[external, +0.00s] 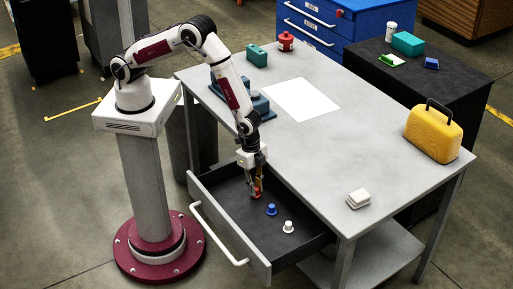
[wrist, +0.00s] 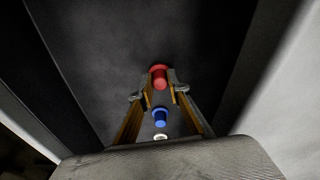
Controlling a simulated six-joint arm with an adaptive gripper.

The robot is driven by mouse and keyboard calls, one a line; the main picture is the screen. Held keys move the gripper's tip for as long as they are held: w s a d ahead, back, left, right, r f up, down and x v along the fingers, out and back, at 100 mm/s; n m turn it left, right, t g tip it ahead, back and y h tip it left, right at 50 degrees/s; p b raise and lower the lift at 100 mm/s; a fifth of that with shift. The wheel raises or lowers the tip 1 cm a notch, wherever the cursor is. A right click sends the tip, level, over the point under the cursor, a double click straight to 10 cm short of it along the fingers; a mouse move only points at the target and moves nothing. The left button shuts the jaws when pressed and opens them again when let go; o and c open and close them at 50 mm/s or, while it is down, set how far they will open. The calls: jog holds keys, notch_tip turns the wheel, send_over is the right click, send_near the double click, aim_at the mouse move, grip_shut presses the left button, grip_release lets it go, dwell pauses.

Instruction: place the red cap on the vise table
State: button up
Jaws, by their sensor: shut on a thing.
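The red cap (wrist: 159,76) is between my fingertips in the wrist view. In the external view my gripper (external: 257,189) points down into the open drawer (external: 225,192), with a bit of red at its tips. My gripper in the wrist view (wrist: 160,88) is shut on the red cap. I cannot tell whether the cap touches the drawer floor. The vise table (external: 345,140) has a grey top above the drawer. A blue-grey vise (external: 262,106) sits at its left edge, partly behind my arm.
A blue cap (external: 271,209) and a white cap (external: 288,226) stand in the drawer near my gripper. The table holds a white sheet (external: 301,99), a teal box (external: 257,56), a red canister (external: 286,41), a yellow case (external: 433,133) and white blocks (external: 358,198). The table's middle is clear.

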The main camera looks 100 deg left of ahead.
jog(key=shift+f, duration=0.15)
jog(key=o, duration=0.8)
jog(key=shift+s+a+r, duration=0.1)
jog(key=shift+s+r, duration=0.05)
jog(key=shift+r, duration=1.15)
jog(key=shift+s+a+r, duration=0.1)
jog(key=shift+r, duration=1.15)
jog(key=shift+s+a+r, duration=0.1)
jog(key=shift+s+r, duration=0.05)
jog(key=shift+r, duration=1.15)
